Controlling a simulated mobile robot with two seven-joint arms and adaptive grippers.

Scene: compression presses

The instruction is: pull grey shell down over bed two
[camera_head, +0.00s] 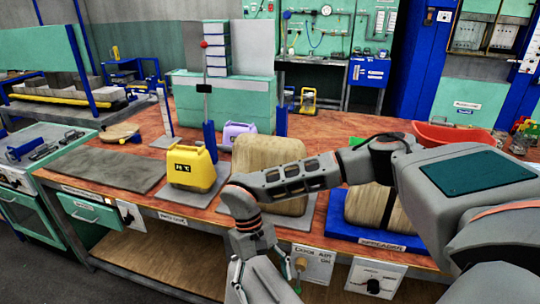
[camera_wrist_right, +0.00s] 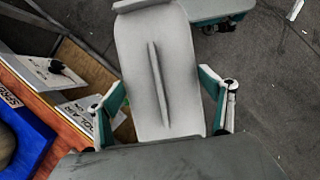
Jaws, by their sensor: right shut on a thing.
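My right gripper (camera_head: 258,282) hangs low in front of the bench's front edge, at the bottom of the head view. In the right wrist view its teal-linked fingers (camera_wrist_right: 163,98) stand on both sides of a light grey ridged panel (camera_wrist_right: 140,62). The gripper is shut on this panel; I cannot tell if it is the grey shell. I cannot tell which is bed two. My left gripper is not in view.
A yellow jug (camera_head: 192,168) and a purple jug (camera_head: 238,132) stand on the wooden bench (camera_head: 145,190). A red tray (camera_head: 455,136) is at the right. White control panels (camera_head: 372,278) with knobs project from the bench front. The floor below the gripper (camera_wrist_right: 270,70) looks mostly clear.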

